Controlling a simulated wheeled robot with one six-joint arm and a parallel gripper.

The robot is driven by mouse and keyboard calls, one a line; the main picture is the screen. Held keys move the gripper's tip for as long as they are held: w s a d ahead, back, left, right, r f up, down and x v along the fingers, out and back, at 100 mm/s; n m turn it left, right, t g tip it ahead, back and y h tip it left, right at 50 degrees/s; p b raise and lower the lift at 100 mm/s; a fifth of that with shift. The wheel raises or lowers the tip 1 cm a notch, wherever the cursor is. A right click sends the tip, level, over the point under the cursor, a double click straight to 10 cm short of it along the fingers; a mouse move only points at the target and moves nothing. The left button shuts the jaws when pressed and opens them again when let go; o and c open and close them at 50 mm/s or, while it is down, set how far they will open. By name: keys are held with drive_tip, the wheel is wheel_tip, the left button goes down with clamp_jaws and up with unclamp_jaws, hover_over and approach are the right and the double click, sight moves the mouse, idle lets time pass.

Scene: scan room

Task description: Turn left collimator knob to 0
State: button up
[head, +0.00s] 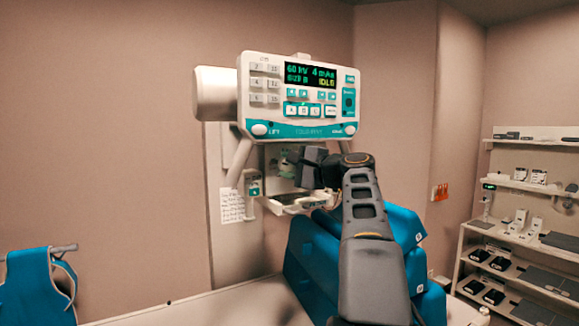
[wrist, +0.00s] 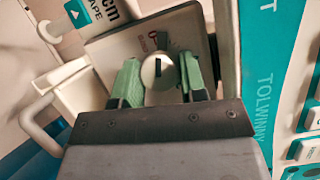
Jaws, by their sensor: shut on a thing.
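A round cream knob (wrist: 166,83) with a dark upright pointer mark sits on a grey-beige panel (wrist: 120,45) in the wrist view. Its pointer is towards the top of the picture. Small red and dark markings are beside it, too small to read. My gripper (wrist: 163,76) has its green fingers on either side of the knob and is shut on it. In the head view my gripper (head: 311,168) is below the control console, in front of the collimator area. The knob is hidden there behind my gripper.
The white and teal console (head: 300,129) hangs just above my gripper; its edge (wrist: 263,85) runs close on the right in the wrist view. A tape label (wrist: 92,12) is at upper left. A blue padded piece (head: 300,262) stands below my arm. Shelves (head: 530,185) are at far right.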

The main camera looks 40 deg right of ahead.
drive_tip(key=shift+n+g, duration=0.6)
drive_tip(key=shift+n, duration=0.9)
drive_tip(key=shift+h, duration=0.4)
drive_tip(key=o, duration=0.9)
drive_tip(key=b+v, duration=0.2)
drive_tip(key=v, duration=1.1)
drive_tip(key=shift+s+d+r, duration=0.1)
drive_tip(key=shift+s, duration=0.25)
